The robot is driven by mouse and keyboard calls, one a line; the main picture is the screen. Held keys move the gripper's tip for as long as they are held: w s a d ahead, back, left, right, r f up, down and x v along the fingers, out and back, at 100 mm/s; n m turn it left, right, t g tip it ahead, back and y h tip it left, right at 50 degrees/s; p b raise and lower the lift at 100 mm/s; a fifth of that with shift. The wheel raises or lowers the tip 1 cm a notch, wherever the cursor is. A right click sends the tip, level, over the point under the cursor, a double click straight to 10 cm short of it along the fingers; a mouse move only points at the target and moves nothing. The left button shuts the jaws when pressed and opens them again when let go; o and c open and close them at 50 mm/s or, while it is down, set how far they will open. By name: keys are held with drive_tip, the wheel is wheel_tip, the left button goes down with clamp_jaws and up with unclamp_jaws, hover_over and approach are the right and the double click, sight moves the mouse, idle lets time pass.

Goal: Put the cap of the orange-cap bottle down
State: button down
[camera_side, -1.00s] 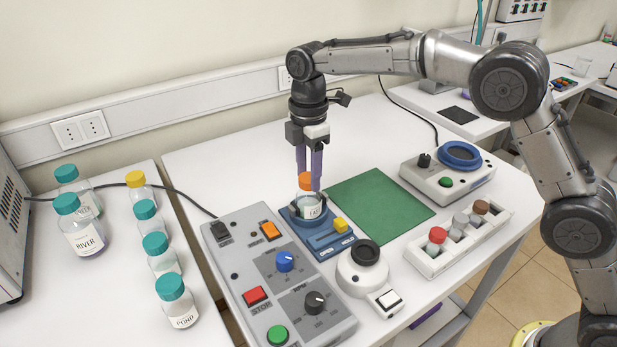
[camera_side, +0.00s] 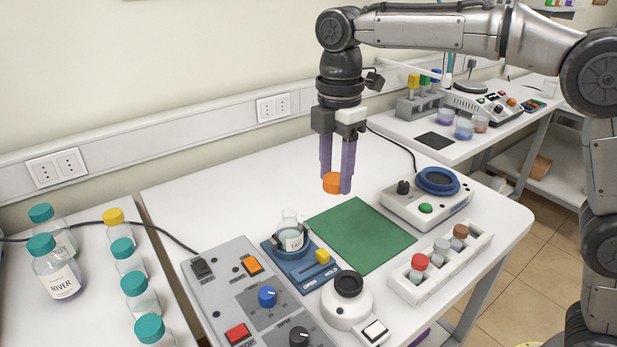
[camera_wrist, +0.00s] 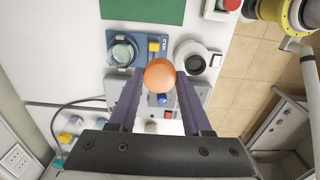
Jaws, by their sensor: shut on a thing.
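The orange cap (camera_side: 333,183) is held between the purple fingers of my gripper (camera_side: 337,187), in the air above the table near the back edge of the green mat (camera_side: 362,236). In the wrist view the orange cap (camera_wrist: 160,74) sits between the two fingertips of my gripper (camera_wrist: 160,80). The uncapped clear bottle (camera_side: 291,238) stands upright in the blue clamp holder (camera_side: 281,252), left of the mat. In the wrist view the open bottle (camera_wrist: 122,53) shows in the holder, beyond the left finger.
A grey control panel (camera_side: 225,290) stands left of the holder. A white round device (camera_side: 347,305), a rack with several capped vials (camera_side: 420,285) and a blue-ringed device (camera_side: 398,208) surround the mat. Several teal-capped bottles (camera_side: 122,260) stand on the left table. The mat is clear.

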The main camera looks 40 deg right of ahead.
drive_tip(key=s+d+f, duration=0.2)
drive_tip(key=s+d, duration=0.1)
drive_tip(key=s, duration=0.1)
drive_tip(key=s+d+f, duration=0.3)
drive_tip(key=s, duration=0.2)
drive_tip(key=s+d+f, duration=0.2)
drive_tip(key=s+d, duration=0.2)
drive_tip(key=shift+s+f, duration=0.2)
drive_tip(key=shift+f, duration=0.05)
drive_tip(key=shift+s+d, duration=0.2)
drive_tip(key=shift+d, duration=0.05)
drive_tip(key=shift+w+d, duration=0.1)
drive_tip(key=shift+w, duration=0.1)
drive_tip(key=w+a+f, duration=0.1)
drive_tip(key=w+f, duration=0.3)
drive_tip(key=w, duration=0.4)
hover_over(361, 250)
drive_tip(key=f, duration=0.5)
drive_tip(key=shift+s, duration=0.3)
drive_tip(key=shift+w+f, duration=0.2)
drive_tip(key=shift+f, duration=1.6)
drive_tip(key=shift+f, duration=0.15)
